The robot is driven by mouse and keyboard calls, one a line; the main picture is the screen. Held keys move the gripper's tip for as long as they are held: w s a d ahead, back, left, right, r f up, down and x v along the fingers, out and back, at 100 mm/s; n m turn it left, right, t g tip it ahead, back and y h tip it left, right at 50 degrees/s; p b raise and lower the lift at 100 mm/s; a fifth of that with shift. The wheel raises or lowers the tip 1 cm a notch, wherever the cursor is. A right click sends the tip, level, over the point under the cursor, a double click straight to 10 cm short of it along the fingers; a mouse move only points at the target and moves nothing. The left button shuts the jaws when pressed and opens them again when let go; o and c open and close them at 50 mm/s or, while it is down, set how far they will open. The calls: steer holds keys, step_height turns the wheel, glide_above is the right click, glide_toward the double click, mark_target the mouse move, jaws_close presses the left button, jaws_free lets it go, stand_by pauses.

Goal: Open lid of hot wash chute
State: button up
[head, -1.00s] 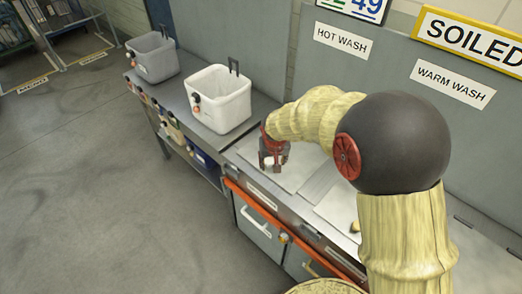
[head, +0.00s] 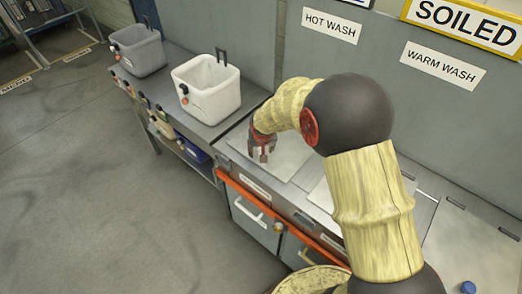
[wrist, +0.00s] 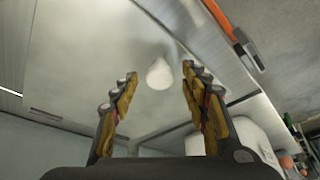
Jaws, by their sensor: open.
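The hot wash lid (head: 292,158) is a flat pale metal panel lying closed in the counter, below the HOT WASH sign (head: 331,26). My gripper (head: 264,156) is over the front left part of this lid, fingers pointing down. In the wrist view the open fingers (wrist: 160,82) stand on either side of a white rounded knob (wrist: 159,75) on the lid (wrist: 100,60). The knob shows between the fingertips, with visible gaps to both; its depth relative to them is unclear. The knob is hidden by my gripper in the head view.
A white bin (head: 206,88) and a grey bin (head: 138,50) stand on the counter to the left. A WARM WASH sign (head: 443,65) is on the wall at right. An orange rail (head: 270,215) runs along the counter front. A blue knob (head: 468,287) shows at lower right.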

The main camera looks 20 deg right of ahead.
steer(key=c, duration=0.3)
jaws_close()
stand_by(0.5)
